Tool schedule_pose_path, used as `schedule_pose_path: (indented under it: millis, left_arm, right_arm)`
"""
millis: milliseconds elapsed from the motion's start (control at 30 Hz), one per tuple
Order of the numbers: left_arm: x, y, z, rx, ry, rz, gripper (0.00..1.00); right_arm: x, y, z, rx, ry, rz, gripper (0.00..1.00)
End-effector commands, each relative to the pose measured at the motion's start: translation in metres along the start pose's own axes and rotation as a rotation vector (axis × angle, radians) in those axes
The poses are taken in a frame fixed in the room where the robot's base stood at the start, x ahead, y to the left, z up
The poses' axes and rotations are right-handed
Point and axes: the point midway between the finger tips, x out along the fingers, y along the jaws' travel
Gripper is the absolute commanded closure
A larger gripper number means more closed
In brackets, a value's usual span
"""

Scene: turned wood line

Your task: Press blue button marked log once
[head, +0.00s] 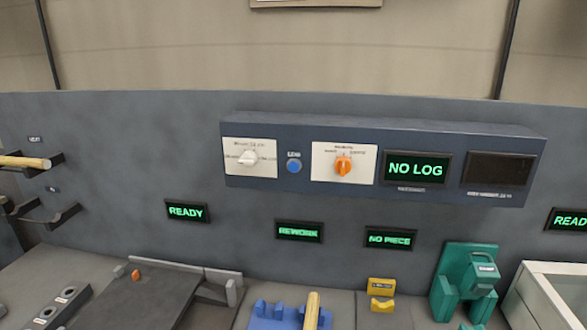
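A round blue button (293,166) sits on the front of a dark blue control box (380,132) on the grey back panel. The small label above the button is too blurred to read with certainty. A white knob (247,157) on a white plate is left of the button, and an orange knob (343,166) on a white plate is right of it. A display (416,168) on the box reads "NO LOG". Neither of my grippers shows in the head view.
Small displays read "READY" (187,211), "REWORK" (299,231) and "NO PIECE" (389,238). Below stand a blue fixture (275,318) with a wooden piece (312,310), a yellow holder (381,287) and a green fixture (463,280). The space before the button is clear.

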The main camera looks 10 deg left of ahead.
Motion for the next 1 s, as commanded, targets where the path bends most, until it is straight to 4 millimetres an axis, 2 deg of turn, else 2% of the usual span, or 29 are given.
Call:
schedule_pose_path:
  millis: [33, 100, 133, 1000]
  left_arm:
    - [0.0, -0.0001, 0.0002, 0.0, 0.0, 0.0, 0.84]
    - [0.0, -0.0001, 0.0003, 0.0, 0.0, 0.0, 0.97]
    - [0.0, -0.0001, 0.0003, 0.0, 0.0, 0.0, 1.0]
    - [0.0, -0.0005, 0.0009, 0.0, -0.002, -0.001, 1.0]
  right_arm:
    - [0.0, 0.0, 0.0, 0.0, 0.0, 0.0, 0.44]
    - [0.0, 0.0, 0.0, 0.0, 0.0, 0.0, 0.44]
    - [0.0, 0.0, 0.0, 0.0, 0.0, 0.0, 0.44]
    - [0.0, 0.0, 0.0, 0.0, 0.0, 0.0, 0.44]
